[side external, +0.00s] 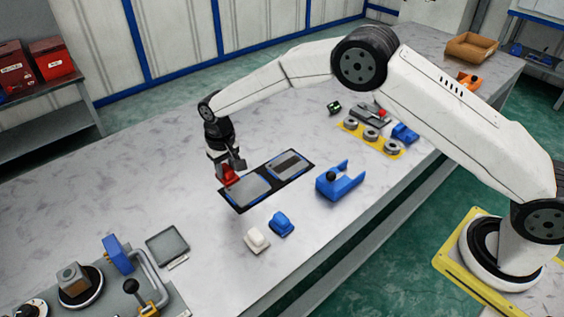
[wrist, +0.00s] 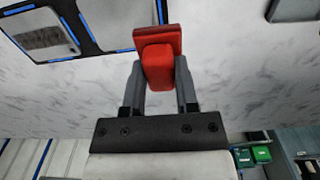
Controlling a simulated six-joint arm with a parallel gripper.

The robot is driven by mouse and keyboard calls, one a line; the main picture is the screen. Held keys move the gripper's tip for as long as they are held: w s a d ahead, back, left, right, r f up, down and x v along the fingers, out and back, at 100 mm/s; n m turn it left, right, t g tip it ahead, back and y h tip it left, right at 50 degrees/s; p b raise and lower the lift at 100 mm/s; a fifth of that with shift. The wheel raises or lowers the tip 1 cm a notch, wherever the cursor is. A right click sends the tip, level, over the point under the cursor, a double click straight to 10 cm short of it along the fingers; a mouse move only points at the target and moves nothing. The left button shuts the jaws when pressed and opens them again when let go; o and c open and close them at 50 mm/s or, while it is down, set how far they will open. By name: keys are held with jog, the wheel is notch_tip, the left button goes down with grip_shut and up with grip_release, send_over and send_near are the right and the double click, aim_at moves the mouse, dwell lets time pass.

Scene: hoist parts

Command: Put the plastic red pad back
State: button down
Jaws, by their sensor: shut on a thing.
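The red pad (wrist: 158,62) is held between the two fingers of my gripper (wrist: 159,85) in the wrist view. In the side external view the red pad (side external: 229,175) shows just under my gripper (side external: 230,165), near the left end of the black mat with blue-edged grey plates (side external: 240,205). The pad appears to be above the table, but its exact height is hard to tell.
A blue bracket (side external: 342,181) stands right of the mat. A blue pad (side external: 281,223) and a white pad (side external: 256,239) lie in front. A grey tray (side external: 167,246) and a fixture with a blue block (side external: 118,254) are at the lower left. The table behind the mat is clear.

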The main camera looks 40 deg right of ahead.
jog(key=shift+s+d+r, duration=0.25)
jog(key=shift+s+d, duration=0.15)
jog(key=shift+s, duration=0.05)
jog(key=s+d+r, duration=0.1)
jog(key=s+d, duration=0.3)
jog(key=s, duration=0.5)
jog(key=s+d+r, duration=0.1)
jog(key=s+d, duration=0.3)
jog(key=s, duration=0.6)
jog(key=s+d+r, duration=0.1)
jog(key=s+d, duration=0.4)
jog(key=s, duration=0.4)
jog(key=shift+s+r, duration=0.2)
jog(key=shift+r, duration=0.15)
jog(key=w+f, duration=0.2)
jog(key=w, duration=0.2)
jog(key=w+a+f, duration=0.1)
jog(key=w+f, duration=0.2)
jog(key=w, duration=0.1)
jog(key=w+f, duration=0.3)
jog(key=w, duration=0.1)
jog(key=shift+w+a+f, duration=0.15)
jog(key=shift+w+a, duration=0.05)
jog(key=shift+w, duration=0.05)
jog(key=shift+w+f, duration=0.45)
jog(key=shift+f, duration=0.1)
jog(key=shift+w+a, duration=0.1)
